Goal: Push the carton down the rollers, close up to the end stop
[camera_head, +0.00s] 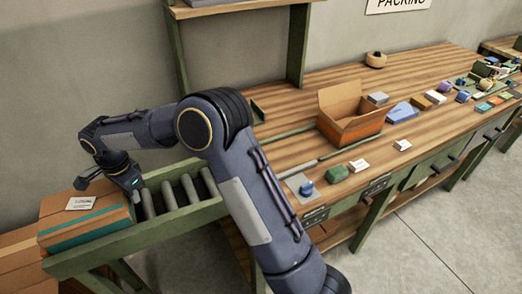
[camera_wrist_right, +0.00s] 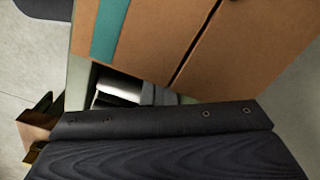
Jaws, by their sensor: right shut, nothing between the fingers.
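The carton (camera_head: 85,222) is brown with a teal tape band and a white label on top. It sits at the left end of the roller conveyor (camera_head: 182,193) in the head view. My right gripper (camera_head: 137,193) is shut and empty, pointing down at the carton's right side, over the rollers. It looks very close to the carton; whether it touches cannot be told. In the right wrist view the carton (camera_wrist_right: 145,42) fills the top, and the fingertips do not show clearly. I cannot make out the end stop. My left gripper is not in view.
More cartons (camera_head: 20,262) stand at the far left, beyond the carton. The conveyor's green side rail (camera_head: 150,238) runs along the front. A wooden bench (camera_head: 330,85) to the right carries an open box (camera_head: 348,115) and several small items. The rollers right of my gripper are bare.

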